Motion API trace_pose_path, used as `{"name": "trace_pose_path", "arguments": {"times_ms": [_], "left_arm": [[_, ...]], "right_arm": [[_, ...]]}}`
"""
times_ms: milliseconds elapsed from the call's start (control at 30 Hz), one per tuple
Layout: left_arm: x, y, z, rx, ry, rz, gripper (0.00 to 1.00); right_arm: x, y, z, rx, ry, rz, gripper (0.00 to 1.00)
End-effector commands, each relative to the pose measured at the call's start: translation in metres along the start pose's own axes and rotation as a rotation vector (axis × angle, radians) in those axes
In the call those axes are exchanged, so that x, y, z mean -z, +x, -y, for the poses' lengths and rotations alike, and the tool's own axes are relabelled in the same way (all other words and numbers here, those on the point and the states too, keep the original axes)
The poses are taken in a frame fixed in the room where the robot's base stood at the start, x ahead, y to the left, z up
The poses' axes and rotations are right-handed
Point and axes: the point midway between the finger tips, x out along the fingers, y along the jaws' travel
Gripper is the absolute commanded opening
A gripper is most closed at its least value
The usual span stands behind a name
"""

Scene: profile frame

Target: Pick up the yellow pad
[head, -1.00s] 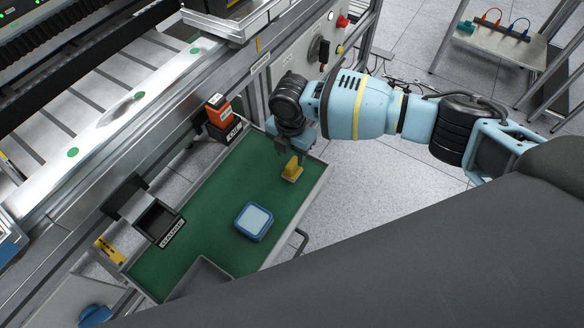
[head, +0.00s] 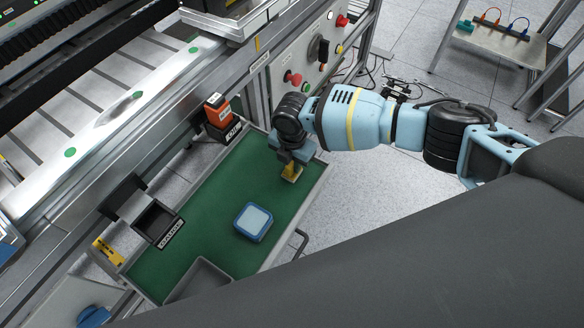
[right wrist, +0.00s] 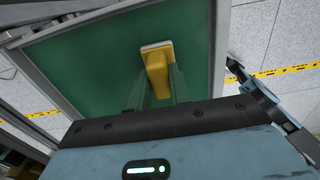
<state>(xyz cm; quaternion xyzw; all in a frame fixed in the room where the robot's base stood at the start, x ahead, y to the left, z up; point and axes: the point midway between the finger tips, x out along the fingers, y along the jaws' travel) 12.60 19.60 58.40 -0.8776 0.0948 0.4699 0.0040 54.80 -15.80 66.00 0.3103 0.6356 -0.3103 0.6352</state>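The yellow pad (head: 291,174) is a small yellow block near the right edge of the green-topped tray (head: 205,205). In the right wrist view the yellow pad (right wrist: 158,68) has a pale edge at its far end. My right gripper (head: 293,162) is directly over it and hides part of it in the head view. In the right wrist view the right gripper's fingers (right wrist: 159,88) stand on either side of the pad's near part, open, with a visible gap at the left finger. My left gripper is not in view.
A blue square pad with a pale top (head: 254,221) lies mid-tray. An orange-and-black block (head: 217,110) stands at the tray's far end. A dark open holder (head: 156,221) is on the left side, a grey bin (head: 200,278) at the near end. The machine (head: 250,85) borders the tray.

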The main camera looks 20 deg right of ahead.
Motion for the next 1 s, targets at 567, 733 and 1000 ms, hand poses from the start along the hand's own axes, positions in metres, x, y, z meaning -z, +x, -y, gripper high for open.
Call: {"name": "trace_pose_path", "arguments": {"times_ms": [567,733,1000], "left_arm": [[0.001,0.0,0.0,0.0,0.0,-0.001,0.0],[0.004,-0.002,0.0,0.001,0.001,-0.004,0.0],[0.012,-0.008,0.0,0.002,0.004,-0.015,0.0]], "right_arm": [[0.0,-0.008,0.0,0.0,-0.001,0.0,0.0],[0.0,-0.031,-0.001,-0.004,-0.001,0.0,0.0],[0.003,-0.042,0.051,0.0,-0.001,0.001,0.0]]}}
